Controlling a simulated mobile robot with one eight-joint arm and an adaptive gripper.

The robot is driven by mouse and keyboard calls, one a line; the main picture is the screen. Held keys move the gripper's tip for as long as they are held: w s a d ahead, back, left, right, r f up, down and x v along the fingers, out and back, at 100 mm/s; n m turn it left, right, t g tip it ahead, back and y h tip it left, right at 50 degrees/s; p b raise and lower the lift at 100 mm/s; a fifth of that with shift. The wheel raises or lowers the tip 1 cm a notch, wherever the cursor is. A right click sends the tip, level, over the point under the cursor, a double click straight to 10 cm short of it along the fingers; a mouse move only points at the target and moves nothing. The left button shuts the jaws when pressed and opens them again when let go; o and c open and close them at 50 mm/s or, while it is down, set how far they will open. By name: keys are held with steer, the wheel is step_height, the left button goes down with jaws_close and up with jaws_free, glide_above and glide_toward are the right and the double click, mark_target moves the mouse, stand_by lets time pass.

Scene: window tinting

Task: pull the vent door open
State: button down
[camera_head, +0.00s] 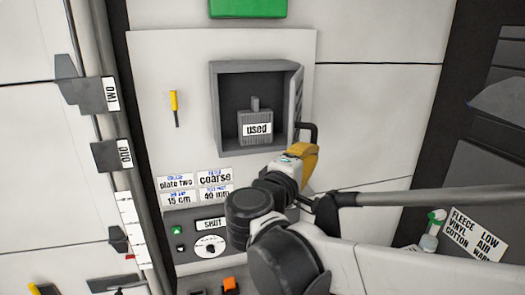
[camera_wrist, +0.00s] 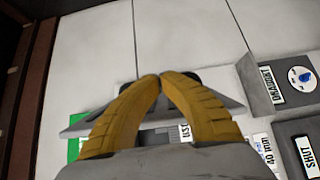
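The vent box (camera_head: 218,85) is a grey open-fronted housing on a pale wall panel. Its grey door (camera_head: 297,98) stands swung out at the box's right side, seen nearly edge-on. A black looped handle (camera_head: 314,132) sticks out from the door's outer face; its lower part is hidden behind my gripper. My gripper (camera_head: 306,150) has yellow fingers at the handle. In the wrist view the fingers (camera_wrist: 160,78) come together at their tips over the dark handle (camera_wrist: 188,74), with the grey door behind them. Inside the box sits a grey block labelled "used" (camera_head: 257,129).
Below the box are labels (camera_head: 195,187) and a control panel with a "SHUT" sign (camera_head: 211,224) and dial (camera_head: 210,246). A yellow-handled tool (camera_head: 174,105) hangs left. Grey tabs (camera_head: 108,155) line the left post. A dark panel and bottle (camera_head: 431,240) stand right.

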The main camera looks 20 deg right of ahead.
steer(key=shift+s+d, duration=0.15)
steer(key=shift+d, duration=0.75)
steer(key=shift+s+d, duration=0.2)
steer(key=shift+d, duration=0.7)
steer(key=shift+s+d, duration=0.15)
steer(key=shift+d, duration=0.75)
